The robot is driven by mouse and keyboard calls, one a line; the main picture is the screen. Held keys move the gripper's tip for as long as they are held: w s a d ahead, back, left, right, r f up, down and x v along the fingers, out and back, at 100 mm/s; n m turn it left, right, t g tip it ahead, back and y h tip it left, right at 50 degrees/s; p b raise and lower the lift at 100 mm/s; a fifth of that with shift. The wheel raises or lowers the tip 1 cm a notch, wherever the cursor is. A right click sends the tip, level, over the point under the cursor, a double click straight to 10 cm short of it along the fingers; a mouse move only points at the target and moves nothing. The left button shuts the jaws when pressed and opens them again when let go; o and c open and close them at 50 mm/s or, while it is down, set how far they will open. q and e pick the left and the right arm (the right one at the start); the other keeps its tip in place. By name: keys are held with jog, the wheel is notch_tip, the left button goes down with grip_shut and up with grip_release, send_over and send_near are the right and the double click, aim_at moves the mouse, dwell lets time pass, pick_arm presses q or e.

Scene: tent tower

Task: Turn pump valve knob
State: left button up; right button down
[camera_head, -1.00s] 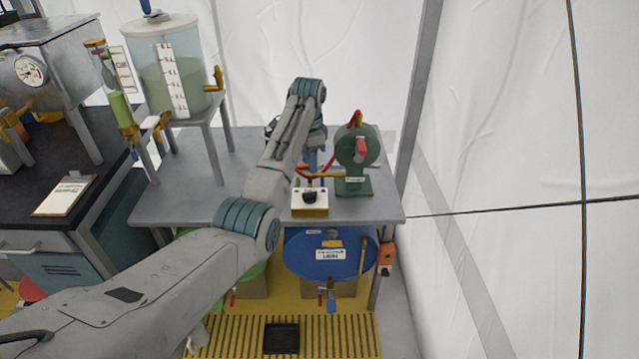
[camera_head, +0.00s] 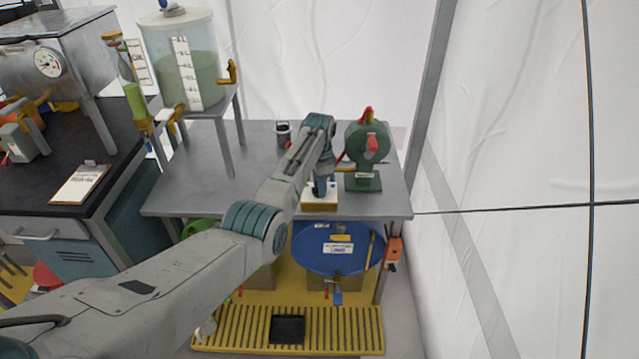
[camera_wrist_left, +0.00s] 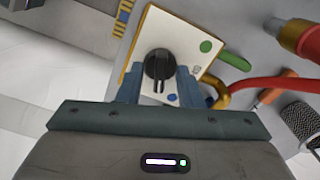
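The pump valve knob (camera_wrist_left: 158,66) is black and round with a raised grip, on a small white panel box (camera_wrist_left: 183,28). In the head view the box (camera_head: 319,206) stands at the table's front edge, and my gripper hides the knob. My left gripper (camera_head: 319,190) is over the box, pointing down. In the left wrist view its two blue fingers (camera_wrist_left: 160,80) stand apart, one on each side of the knob. I cannot tell whether they touch it. My right gripper is not in view.
A green pump (camera_head: 367,155) with red parts stands right of the box. A dark cup (camera_head: 283,134) is behind. A tank of green liquid (camera_head: 190,75) stands at the left. The grey table (camera_head: 195,190) is mostly clear. A blue drum (camera_head: 320,262) sits below.

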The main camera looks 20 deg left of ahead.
pick_arm(q)
grip_shut()
